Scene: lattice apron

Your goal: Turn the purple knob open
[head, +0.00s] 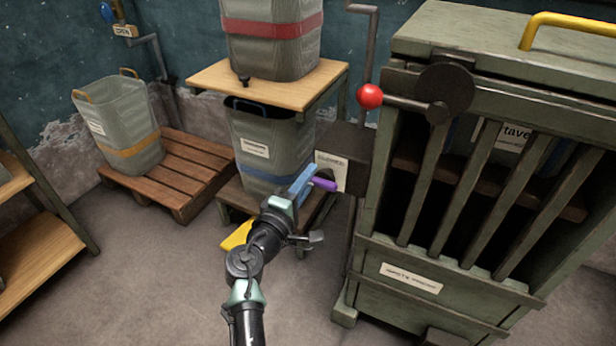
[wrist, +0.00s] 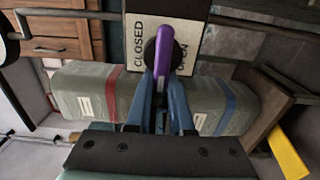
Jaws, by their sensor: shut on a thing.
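The purple knob (head: 325,184) is a short lever on a labelled plate (head: 331,166) at the side of the green slatted cabinet. In the wrist view the purple knob (wrist: 166,45) lies over a dark round hub, between the words CLOSED and OPEN on the plate (wrist: 200,15). Part of OPEN is covered by the knob. My gripper (head: 304,182) reaches it from the left with blue fingers. In the wrist view my gripper (wrist: 163,82) is shut on the knob's near end, which the fingers partly hide.
The green slatted cabinet (head: 440,270) stands right, with a red-ball lever (head: 370,97). Bins stand above and below a wooden stand (head: 215,77) behind my gripper. A pallet (head: 185,165) holds another bin (head: 115,120). The floor (head: 150,270) at left is clear.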

